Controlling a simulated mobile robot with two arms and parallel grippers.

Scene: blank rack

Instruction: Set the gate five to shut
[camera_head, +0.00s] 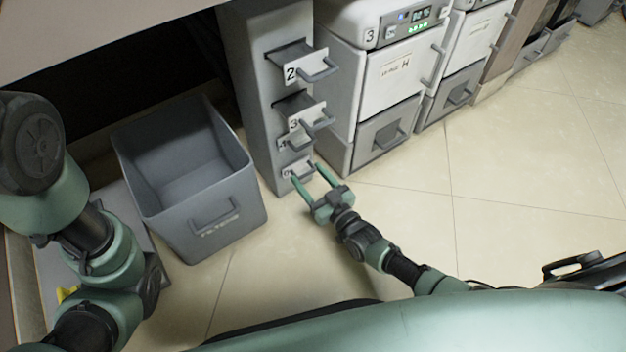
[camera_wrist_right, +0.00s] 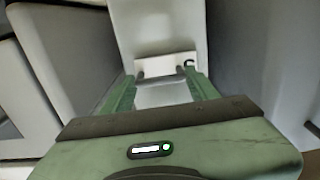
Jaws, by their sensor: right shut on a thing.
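Gate five (camera_head: 291,173) is the lowest small light plate with a bar handle on the grey column (camera_head: 246,75). In the right wrist view the gate plate (camera_wrist_right: 178,61) shows straight ahead, with part of a dark numeral at its right end. My right gripper (camera_head: 306,172) is at this gate, one finger on each side of its handle, and is shut on the handle. How far the gate stands out from the column is hard to tell. My left arm shows at the left of the head view; its gripper is out of view.
Above, gate two (camera_head: 293,72) and gate three (camera_head: 294,124) stick out from the column, with gate four (camera_head: 283,144) just below them. An empty grey bin (camera_head: 207,218) stands left of the column. White cabinets (camera_head: 392,75) stand to the right. The floor at right is clear.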

